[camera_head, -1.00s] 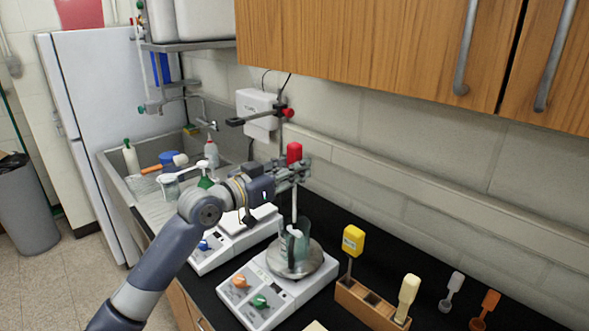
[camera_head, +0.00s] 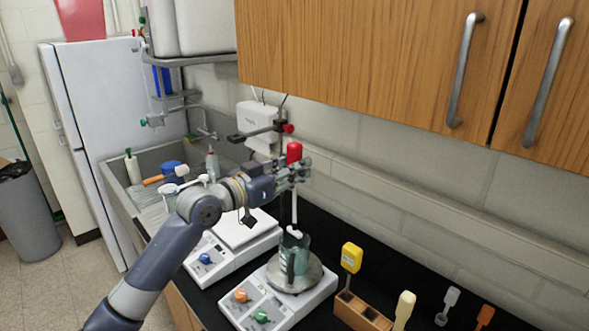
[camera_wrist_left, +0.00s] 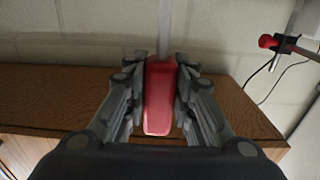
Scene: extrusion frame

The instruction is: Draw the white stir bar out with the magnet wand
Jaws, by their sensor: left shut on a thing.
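My left gripper (camera_head: 297,170) is shut on the red handle of the magnet wand (camera_head: 294,152). The handle also shows between the fingers in the left wrist view (camera_wrist_left: 160,95). The wand's pale shaft points down over the glass beaker (camera_head: 303,262). The white stir bar (camera_head: 294,231) hangs at the shaft's lower tip, about level with the beaker's rim; whether it is fully clear of the rim I cannot tell. The beaker stands on the round plate of the front stirrer (camera_head: 275,298). My right gripper is not in view.
A second stirrer (camera_head: 228,240) stands behind and left. A clamp stand (camera_head: 262,132) rises near the wall. A wooden rack (camera_head: 358,312) with a yellow-handled tool (camera_head: 351,257) is at the right. Wall cupboards (camera_head: 370,60) overhang the counter. A sink (camera_head: 135,185) lies left.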

